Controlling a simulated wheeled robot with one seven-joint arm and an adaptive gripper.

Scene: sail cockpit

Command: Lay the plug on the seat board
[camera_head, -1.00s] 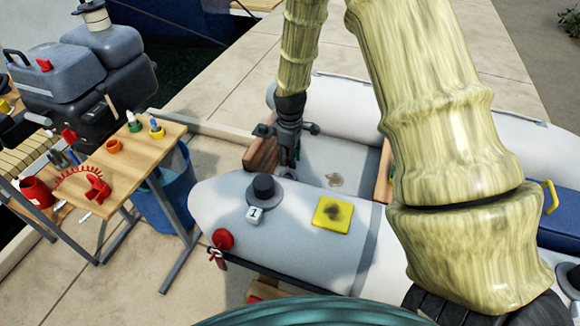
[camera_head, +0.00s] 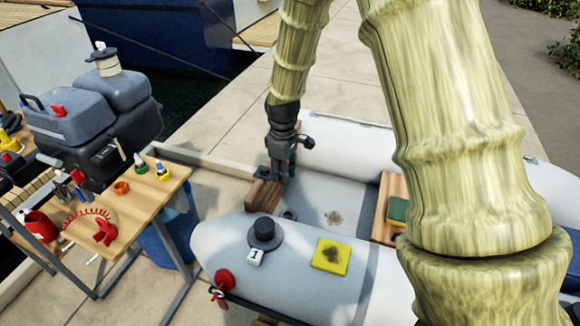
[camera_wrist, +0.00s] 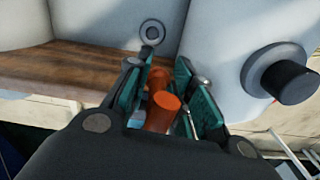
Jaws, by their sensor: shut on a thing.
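My gripper (camera_head: 283,180) is over the inflatable boat's stern end, beside the wooden transom board (camera_head: 264,192). In the wrist view my gripper (camera_wrist: 168,95) has its green-padded fingers closed around an orange-red piece, which I take to be the plug (camera_wrist: 163,112). Its far end is partly hidden, and in the head view it cannot be made out. The seat board (camera_head: 388,218) is a wooden plank across the boat, right of the gripper and apart from it. A green-and-yellow sponge (camera_head: 398,209) lies on it. My arm covers the board's right side.
A round ring fitting (camera_head: 289,214) lies below the gripper. The near grey tube carries a black valve cap (camera_head: 264,230), a tag marked 1 (camera_head: 255,257) and a yellow patch (camera_head: 331,256). A work table (camera_head: 125,210) stands left.

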